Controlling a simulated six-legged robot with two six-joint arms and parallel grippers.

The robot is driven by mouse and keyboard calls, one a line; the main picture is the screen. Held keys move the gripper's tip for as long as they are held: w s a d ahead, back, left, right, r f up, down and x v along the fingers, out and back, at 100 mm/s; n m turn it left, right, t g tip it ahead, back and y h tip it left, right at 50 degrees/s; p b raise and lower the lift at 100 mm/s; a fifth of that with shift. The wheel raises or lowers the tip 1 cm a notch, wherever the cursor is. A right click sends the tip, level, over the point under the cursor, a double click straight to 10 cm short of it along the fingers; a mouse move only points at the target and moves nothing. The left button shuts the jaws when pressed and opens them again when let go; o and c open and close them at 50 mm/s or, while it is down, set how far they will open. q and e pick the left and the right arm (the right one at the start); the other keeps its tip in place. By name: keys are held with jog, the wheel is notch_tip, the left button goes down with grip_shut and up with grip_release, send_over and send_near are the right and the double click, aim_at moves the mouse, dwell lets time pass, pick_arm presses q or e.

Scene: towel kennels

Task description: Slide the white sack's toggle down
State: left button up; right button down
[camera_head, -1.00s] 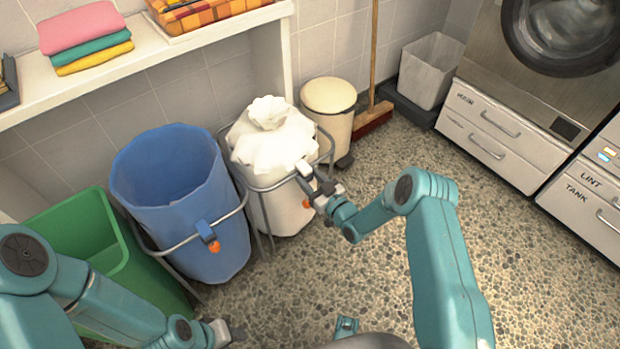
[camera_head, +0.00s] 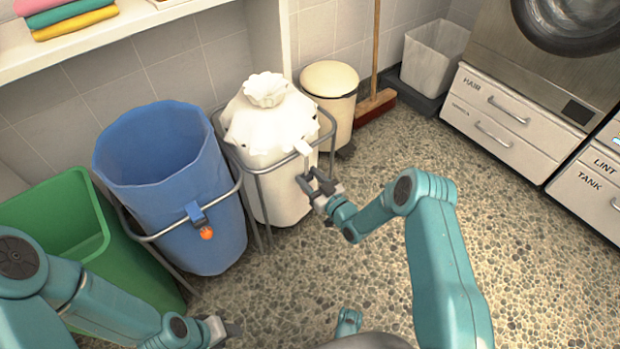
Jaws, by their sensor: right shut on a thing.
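The white sack (camera_head: 268,122) hangs in a grey metal stand, its top gathered into a ruffled neck. A small white piece (camera_head: 303,147), which looks like its toggle, sits at the front by the stand's rim. My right gripper (camera_head: 316,181) is just below that piece, in front of the sack. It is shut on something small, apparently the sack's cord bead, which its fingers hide. My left gripper (camera_head: 228,330) is low at the bottom, far from the white sack; its jaw gap is not clear.
The blue sack (camera_head: 170,165), with a blue toggle (camera_head: 197,214) and orange bead (camera_head: 206,233), stands left of the white one. A green bin (camera_head: 60,215) is further left. A cream pedal bin (camera_head: 330,95) and broom (camera_head: 375,105) stand behind. Pebbled floor to the right is clear.

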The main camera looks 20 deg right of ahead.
jog(key=c, duration=0.6)
grip_release()
jog(key=shift+f, duration=0.4)
jog(key=shift+r, duration=0.1)
jog(key=shift+s, duration=0.2)
jog(key=p+v, duration=0.4)
jog(key=v, duration=1.2)
jog(key=shift+r, duration=0.25)
